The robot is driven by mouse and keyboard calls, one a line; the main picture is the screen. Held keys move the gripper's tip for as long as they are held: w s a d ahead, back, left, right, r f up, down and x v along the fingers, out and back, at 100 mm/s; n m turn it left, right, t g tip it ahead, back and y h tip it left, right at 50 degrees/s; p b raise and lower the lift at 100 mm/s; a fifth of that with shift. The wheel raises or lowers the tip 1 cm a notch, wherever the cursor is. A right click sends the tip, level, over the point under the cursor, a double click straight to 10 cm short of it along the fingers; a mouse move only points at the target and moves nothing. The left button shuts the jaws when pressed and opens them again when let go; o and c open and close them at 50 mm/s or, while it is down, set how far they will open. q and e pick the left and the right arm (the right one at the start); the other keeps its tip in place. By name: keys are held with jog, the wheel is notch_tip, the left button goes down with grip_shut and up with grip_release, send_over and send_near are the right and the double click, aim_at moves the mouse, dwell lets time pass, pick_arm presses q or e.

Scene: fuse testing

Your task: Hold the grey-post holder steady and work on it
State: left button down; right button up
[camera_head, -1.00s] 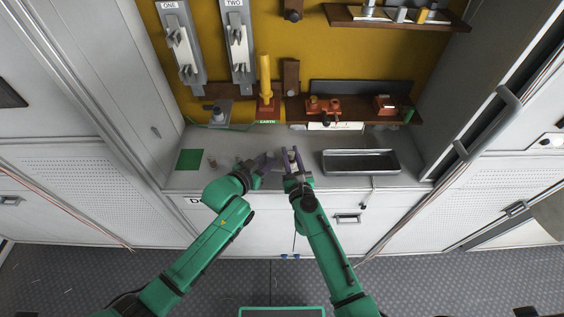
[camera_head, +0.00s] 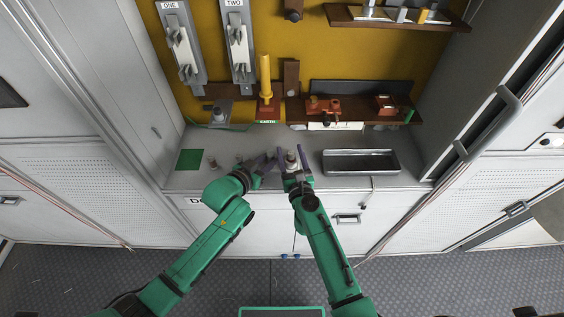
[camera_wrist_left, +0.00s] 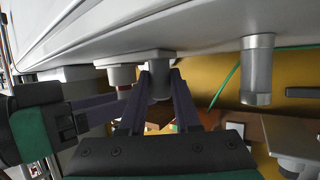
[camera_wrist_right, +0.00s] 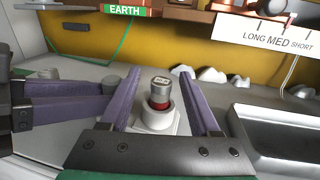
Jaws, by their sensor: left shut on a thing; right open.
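My left gripper (camera_head: 268,158) is shut on a short grey post (camera_wrist_left: 159,84), low over the bench. In the right wrist view its fingers come in from the left, and the grey post (camera_wrist_right: 74,93) is at their tips. My right gripper (camera_wrist_right: 165,78) is open, its purple fingers on either side of a small cylinder with a silver cap and red band (camera_wrist_right: 160,90). This cylinder stands upright in a white round collar on a pale square base (camera_wrist_right: 158,122). The fingers look clear of it. The red band also shows beside the left gripper (camera_wrist_left: 122,88).
A metal tray (camera_head: 360,162) lies right of my right gripper. A green square (camera_head: 189,159) and another grey post (camera_wrist_left: 257,75) are on the bench. A yellow-handled piece (camera_head: 266,80) stands at the back, by the EARTH label (camera_wrist_right: 125,10).

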jog(key=s, duration=0.4)
jog(key=s+d, duration=0.1)
jog(key=s, duration=0.3)
jog(key=s+d, duration=0.1)
jog(key=s, duration=0.3)
jog(key=shift+s, duration=0.1)
jog(key=shift+s, duration=0.1)
jog(key=w, duration=0.4)
jog(key=w+a, duration=0.1)
jog(key=w, duration=0.7)
jog(key=shift+a, duration=0.4)
jog(key=shift+s, duration=0.1)
grip_shut()
dwell(0.4)
